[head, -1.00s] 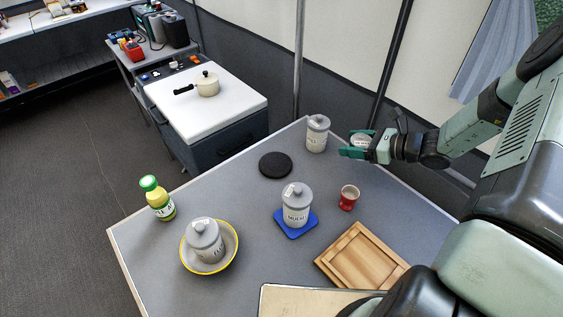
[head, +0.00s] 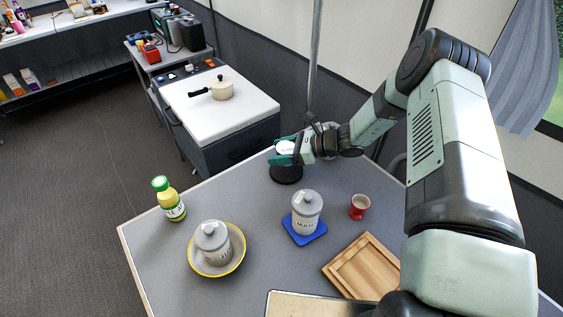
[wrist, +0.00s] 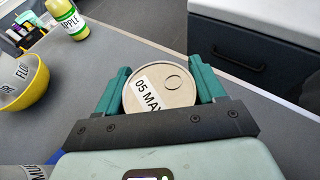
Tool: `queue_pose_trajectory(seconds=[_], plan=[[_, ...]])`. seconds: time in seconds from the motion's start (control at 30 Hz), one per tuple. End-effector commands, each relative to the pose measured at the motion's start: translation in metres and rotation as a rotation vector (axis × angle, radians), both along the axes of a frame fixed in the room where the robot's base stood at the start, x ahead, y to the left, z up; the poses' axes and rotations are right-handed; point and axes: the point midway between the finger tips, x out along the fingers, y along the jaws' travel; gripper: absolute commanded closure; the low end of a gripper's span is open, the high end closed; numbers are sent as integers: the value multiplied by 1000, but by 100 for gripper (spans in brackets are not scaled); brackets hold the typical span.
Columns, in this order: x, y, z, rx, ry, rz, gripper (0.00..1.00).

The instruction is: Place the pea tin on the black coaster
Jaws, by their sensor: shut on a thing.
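My gripper (head: 283,152) is shut on the pea tin (head: 285,147). In the wrist view the tin (wrist: 160,88) sits between the two green fingers, its ring-pull lid and a "05 MAY" label facing the camera. The tin's side is mostly hidden by the fingers. The round black coaster (head: 286,177) lies on the table just below the gripper in the head view, partly covered by it. The tin appears to be above the coaster; I cannot tell the exact gap.
A grey canister (head: 306,208) stands on a blue coaster (head: 303,239) in front. Another canister (head: 212,238) sits in a yellow bowl (head: 240,263). A juice bottle (head: 170,200) stands left, a red cup (head: 359,207) right, near a wooden board (head: 338,273). Table between bottle and coaster is clear.

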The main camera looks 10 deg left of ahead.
Motion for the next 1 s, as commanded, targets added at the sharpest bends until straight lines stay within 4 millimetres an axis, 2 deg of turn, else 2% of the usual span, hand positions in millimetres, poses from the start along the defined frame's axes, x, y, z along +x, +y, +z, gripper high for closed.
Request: queue_pose_trajectory(seconds=[0.17,0.37,0.73,0.77,0.9,1.0], plan=[[0,0,-14,1,1,0,66],[-1,0,-41,1,0,1,66],[0,0,-45,1,0,0,66],[0,0,-46,0,0,0,30],[0,0,-46,0,0,0,8],[0,0,-45,0,0,0,6]])
